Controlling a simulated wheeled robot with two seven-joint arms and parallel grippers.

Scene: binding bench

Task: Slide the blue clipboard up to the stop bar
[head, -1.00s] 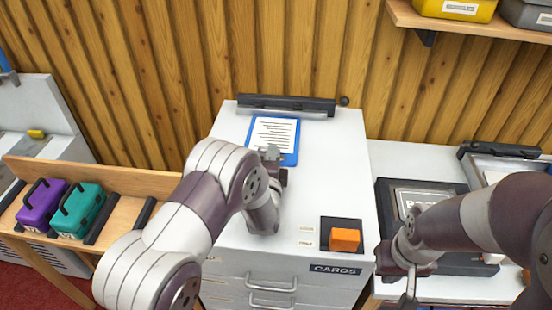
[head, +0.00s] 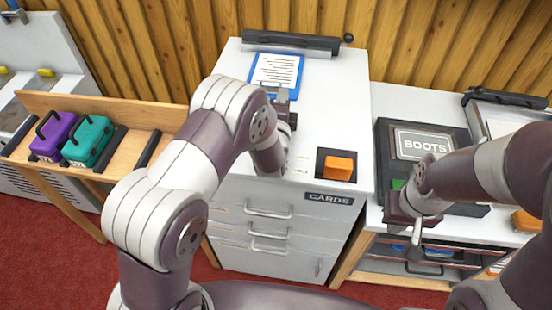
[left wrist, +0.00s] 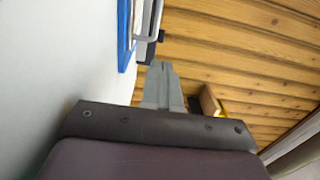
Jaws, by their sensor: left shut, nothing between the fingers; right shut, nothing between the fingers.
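The blue clipboard (head: 275,73) holds a printed sheet and lies on the white cabinet top. My right gripper (head: 417,240) is shut and empty, in front of the right-hand bench.
An orange block (head: 340,168) sits in a black tray near the cabinet's front right. A dark BOOTS box (head: 386,155) stands on the right bench. Purple (head: 53,137) and teal (head: 88,143) cases stand on a wooden shelf at left. The cabinet top right of the clipboard is clear.

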